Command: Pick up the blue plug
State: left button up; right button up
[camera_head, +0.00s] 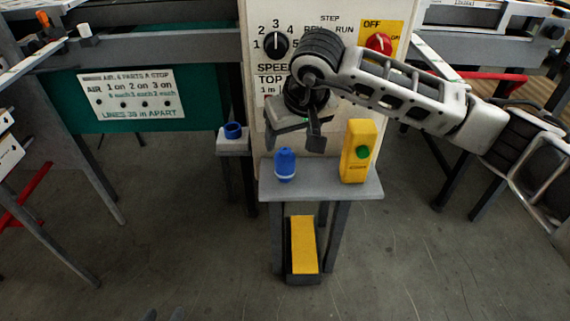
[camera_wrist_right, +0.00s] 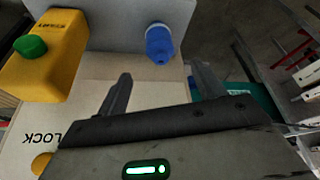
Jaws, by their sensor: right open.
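The blue plug (camera_head: 285,166), with a pale band near its base, stands upright on a small grey shelf (camera_head: 325,188). It also shows in the right wrist view (camera_wrist_right: 159,44), at the top, beyond and between my fingertips. My right gripper (camera_head: 292,138) is open and empty, just above and behind the plug, in front of the white control panel. Its two fingers (camera_wrist_right: 162,76) are apart in the wrist view and do not touch the plug.
A yellow box with a green button (camera_head: 358,152) stands on the same shelf, right of the plug. A blue ring-like piece (camera_head: 233,130) sits on a smaller ledge to the left. The control panel (camera_head: 275,20) rises behind. A yellow pedal (camera_head: 304,245) is below the shelf.

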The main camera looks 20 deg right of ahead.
aim_at(285, 150)
jog(key=x, duration=0.7)
jog(key=shift+w+a+f, duration=0.1)
jog(key=shift+w+f, duration=0.2)
jog(key=c, duration=1.1)
jog(key=shift+r, duration=0.15)
